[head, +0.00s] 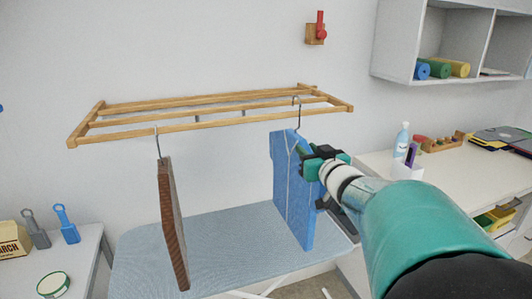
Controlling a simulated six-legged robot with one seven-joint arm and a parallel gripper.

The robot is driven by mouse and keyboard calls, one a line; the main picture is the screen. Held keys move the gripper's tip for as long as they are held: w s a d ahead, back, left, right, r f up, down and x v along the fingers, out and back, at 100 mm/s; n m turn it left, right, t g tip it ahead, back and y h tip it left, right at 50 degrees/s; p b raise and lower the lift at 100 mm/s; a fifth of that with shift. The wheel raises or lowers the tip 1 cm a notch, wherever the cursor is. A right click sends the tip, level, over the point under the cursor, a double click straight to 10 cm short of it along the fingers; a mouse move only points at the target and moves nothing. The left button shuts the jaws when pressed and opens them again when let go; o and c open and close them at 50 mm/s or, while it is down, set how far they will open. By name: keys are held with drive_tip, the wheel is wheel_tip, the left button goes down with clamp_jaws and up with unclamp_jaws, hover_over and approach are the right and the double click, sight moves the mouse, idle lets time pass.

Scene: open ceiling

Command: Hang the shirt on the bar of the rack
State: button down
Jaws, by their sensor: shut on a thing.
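The blue shirt (291,190), a flat boxy shape with a pale outline near its top, hangs upright from a thin dark hook (299,117). My gripper (312,162) is shut on the shirt at its upper right side, and the fingertips are partly hidden. The wooden rack (213,122) is fixed to the wall with several parallel bars. The shirt's hook is at the right part of the rack, and its curl overlaps the bars in the picture. I cannot tell whether it rests on a bar.
A brown garment (172,225) hangs from the front bar at the left. An ironing board (190,248) stands below. A table (88,255) with brushes is at the left, and a white counter (445,188) at the right. The front bar is free between the two garments.

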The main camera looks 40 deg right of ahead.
drive_tip(key=shift+x, duration=1.3)
drive_tip(key=shift+f, duration=2)
drive_tip(key=c, duration=1.1)
unclamp_jaws()
drive_tip(key=shift+s, duration=0.1)
drive_tip(key=v, duration=1.3)
drive_tip(key=shift+s+a, duration=0.15)
drive_tip(key=shift+s, duration=0.15)
